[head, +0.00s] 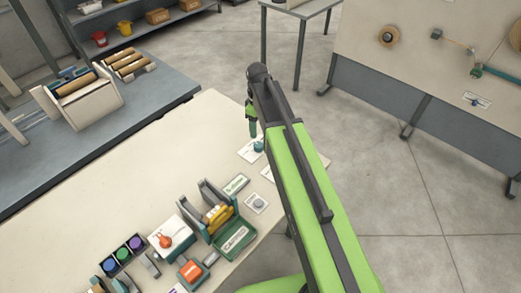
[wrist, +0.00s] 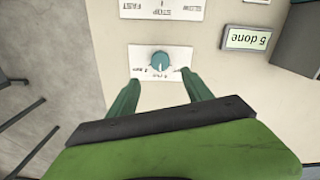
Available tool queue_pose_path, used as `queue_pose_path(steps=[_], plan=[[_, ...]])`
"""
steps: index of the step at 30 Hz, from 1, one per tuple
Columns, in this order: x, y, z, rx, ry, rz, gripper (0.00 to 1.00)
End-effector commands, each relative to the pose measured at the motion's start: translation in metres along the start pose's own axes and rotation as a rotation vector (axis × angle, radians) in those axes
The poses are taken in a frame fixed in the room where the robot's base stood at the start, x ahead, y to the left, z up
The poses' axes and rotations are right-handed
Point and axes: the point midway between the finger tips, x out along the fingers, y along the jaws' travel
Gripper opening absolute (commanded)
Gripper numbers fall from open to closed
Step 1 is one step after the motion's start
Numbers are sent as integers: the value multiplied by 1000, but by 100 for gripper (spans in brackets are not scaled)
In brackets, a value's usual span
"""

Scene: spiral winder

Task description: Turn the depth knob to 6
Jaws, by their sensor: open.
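A teal round knob (wrist: 158,61) sits on a white plate (wrist: 140,52) in the wrist view, with a pale pointer mark on it. The plate's small lettering is upside down and hard to read; I cannot confirm it says depth or shows a 6. My gripper (wrist: 159,76) is open, its two green fingers apart on either side of the knob's near side, with nothing between them. In the head view the teal knob (head: 258,146) is near the table's far edge, just below my gripper (head: 252,120). I cannot tell whether the fingertips touch the plate.
A plate marked FAST, STOP, SLOW (wrist: 160,10) and a display reading "5 done" (wrist: 247,38) lie beyond the knob in the wrist view. In the head view, an orange knob (head: 165,241), coloured buttons (head: 123,253) and a green tray (head: 235,240) stand on the cream table (head: 150,150).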

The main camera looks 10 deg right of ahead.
Motion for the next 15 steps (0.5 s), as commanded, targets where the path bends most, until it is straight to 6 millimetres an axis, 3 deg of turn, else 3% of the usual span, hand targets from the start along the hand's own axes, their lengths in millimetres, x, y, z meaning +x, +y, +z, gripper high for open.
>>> queue_pose_path(steps=[1, 9, 15], plan=[[23, 0, 0, 0, 0, 0, 59], [78, 0, 0, 1, 0, 0, 59], [99, 0, 0, 1, 0, 0, 59]])
